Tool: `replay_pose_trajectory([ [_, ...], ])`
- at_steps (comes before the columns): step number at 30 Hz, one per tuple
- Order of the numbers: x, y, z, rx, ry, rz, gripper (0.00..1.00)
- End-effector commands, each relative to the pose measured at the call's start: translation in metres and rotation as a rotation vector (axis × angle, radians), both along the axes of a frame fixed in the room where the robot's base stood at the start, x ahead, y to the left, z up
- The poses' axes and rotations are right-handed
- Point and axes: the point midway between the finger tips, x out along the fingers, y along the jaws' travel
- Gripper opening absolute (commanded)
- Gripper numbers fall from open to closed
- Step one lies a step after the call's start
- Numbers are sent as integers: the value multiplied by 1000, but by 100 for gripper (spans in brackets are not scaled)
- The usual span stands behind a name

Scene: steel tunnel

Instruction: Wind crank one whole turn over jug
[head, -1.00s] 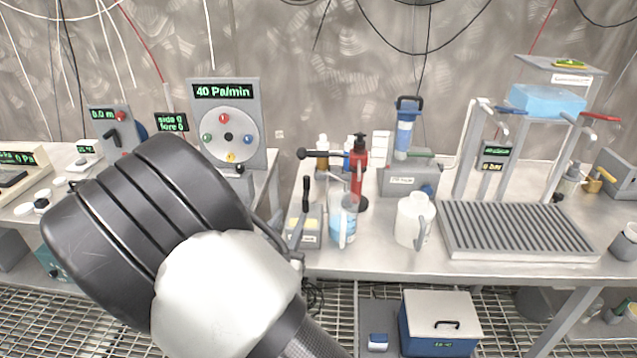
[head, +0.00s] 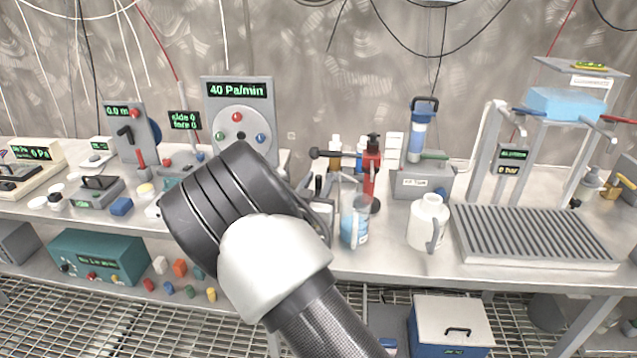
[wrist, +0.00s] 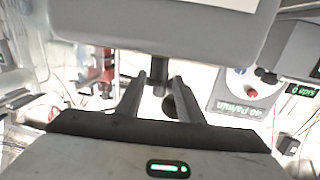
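A clear jug (head: 355,222) with blue liquid stands near the bench's front edge. Behind it, a dark horizontal handle with a black knob (head: 315,153) sticks out to the left, at about the height of a red pump bottle (head: 371,165). I cannot tell for sure that this is the crank. A dark post (wrist: 158,65) under a grey body (wrist: 170,25) shows between the fingers; contact is not clear.
A small grey box (head: 320,215) stands left of the clear jug. A white jug (head: 428,222) and a ribbed tray (head: 535,235) stand to the right. A dial panel reading 40 Pa/min (head: 238,90) stands behind my arm.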

Motion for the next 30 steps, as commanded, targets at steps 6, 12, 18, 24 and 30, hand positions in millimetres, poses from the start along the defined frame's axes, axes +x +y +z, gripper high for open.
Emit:
replay_pose_trajectory([
  [6,2,0,0,-1,0,0,34],
  [12,2,0,0,0,0,0,16],
  [18,2,0,0,0,0,0,0],
  [24,2,-1,0,2,-1,-30,0],
  [30,2,-5,0,4,-1,-130,0],
])
